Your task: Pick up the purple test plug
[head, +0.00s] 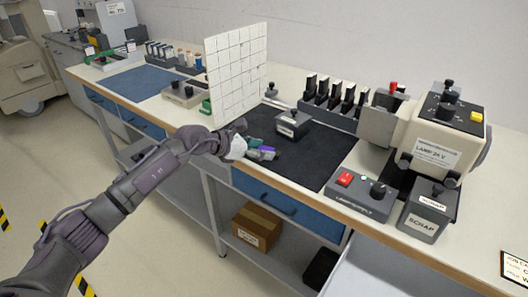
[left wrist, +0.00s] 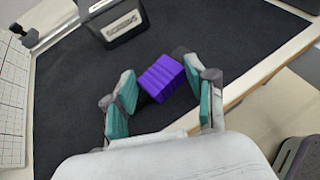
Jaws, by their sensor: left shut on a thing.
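The purple test plug (left wrist: 163,80) is a ribbed purple block with a dark part beside it, between the teal finger pads of my left gripper (left wrist: 159,84) in the left wrist view. In the head view, the plug (head: 268,149) shows as a small purple patch at the fingertips of my left gripper (head: 260,150), partly hidden by the fingers. I cannot tell whether the plug touches the mat. My right gripper is in neither view.
A small grey block with a label (head: 293,124) stands on the mat behind the plug. A white gridded panel (head: 236,75) stands upright to the left. A grey box with a red switch (head: 361,193) and a lamp housing (head: 433,140) stand to the right.

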